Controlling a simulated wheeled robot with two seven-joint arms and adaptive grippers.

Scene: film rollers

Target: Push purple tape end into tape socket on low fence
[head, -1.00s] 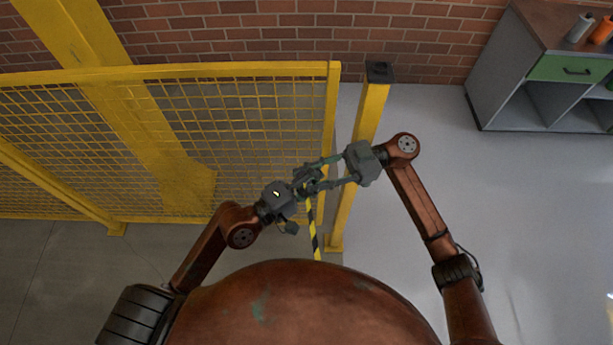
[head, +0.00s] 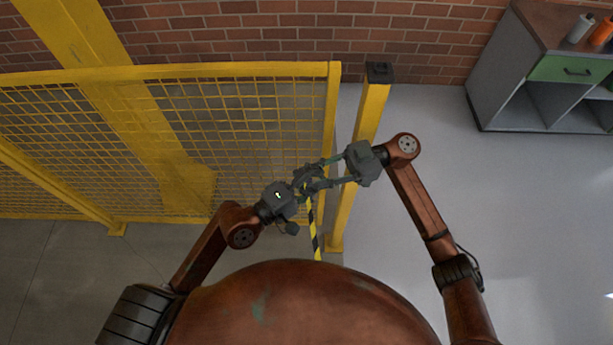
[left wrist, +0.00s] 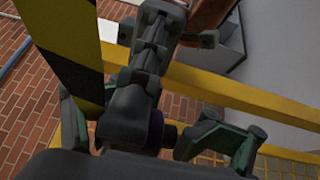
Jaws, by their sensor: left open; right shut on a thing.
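A black-and-yellow striped tape (head: 313,228) hangs below the two grippers in the head view and shows large at the upper left of the left wrist view (left wrist: 70,45). A purple part, likely the tape end (left wrist: 169,136), shows low between my left gripper's fingers. My left gripper (left wrist: 145,135) is open, its green fingers spread on either side of the dark fingers of my right gripper (head: 322,179). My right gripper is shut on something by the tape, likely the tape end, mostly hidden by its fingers. I cannot make out the tape socket.
A yellow mesh fence (head: 250,130) stands behind and left of the grippers. A yellow post (head: 360,150) with a dark top stands just right of it, close behind my right gripper. A grey cabinet (head: 540,100) stands far right. The floor at right is clear.

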